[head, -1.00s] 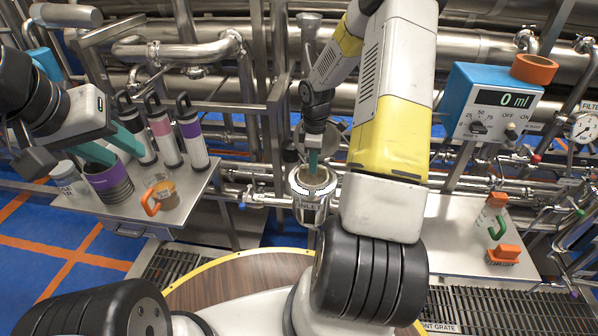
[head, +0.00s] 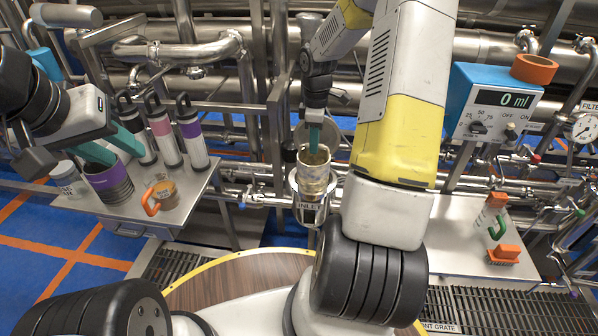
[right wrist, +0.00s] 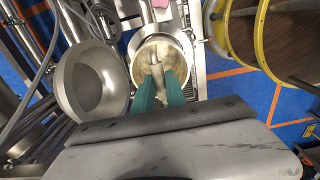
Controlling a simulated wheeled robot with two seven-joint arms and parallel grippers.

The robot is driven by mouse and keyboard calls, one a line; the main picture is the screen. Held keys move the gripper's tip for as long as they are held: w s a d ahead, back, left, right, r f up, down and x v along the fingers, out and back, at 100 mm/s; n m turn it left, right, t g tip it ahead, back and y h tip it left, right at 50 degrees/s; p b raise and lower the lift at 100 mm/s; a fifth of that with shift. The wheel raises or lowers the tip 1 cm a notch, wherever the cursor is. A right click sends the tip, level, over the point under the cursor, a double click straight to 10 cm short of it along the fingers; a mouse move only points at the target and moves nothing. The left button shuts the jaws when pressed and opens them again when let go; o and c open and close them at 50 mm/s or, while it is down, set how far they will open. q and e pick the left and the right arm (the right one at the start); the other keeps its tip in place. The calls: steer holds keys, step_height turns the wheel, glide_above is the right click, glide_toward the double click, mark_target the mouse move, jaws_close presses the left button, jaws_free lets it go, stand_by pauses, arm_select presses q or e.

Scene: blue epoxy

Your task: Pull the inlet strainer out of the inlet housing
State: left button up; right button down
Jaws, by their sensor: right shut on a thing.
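The inlet strainer (head: 314,178) is a beige, metallic cylinder in the middle of the head view. It stands well up out of the inlet housing (head: 309,211), the steel cup labelled INLET; its lower end is hidden by the rim. My right gripper (head: 314,148) is above it, with teal fingers pointing down. In the right wrist view, its fingers (right wrist: 158,88) are shut on the strainer's central post, and the round strainer (right wrist: 178,56) shows around them. My left gripper (head: 112,147) is at the left with its teal fingers apart, above a purple-banded container.
The housing's round steel lid (right wrist: 90,82) hangs open beside the housing. The left bench (head: 182,207) holds the purple-banded container (head: 108,184), an orange-handled jug (head: 162,193) and several capped bottles. A blue dosing box (head: 490,103) stands at the right. Steel pipes run behind.

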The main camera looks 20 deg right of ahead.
steer(key=shift+r, duration=3.75)
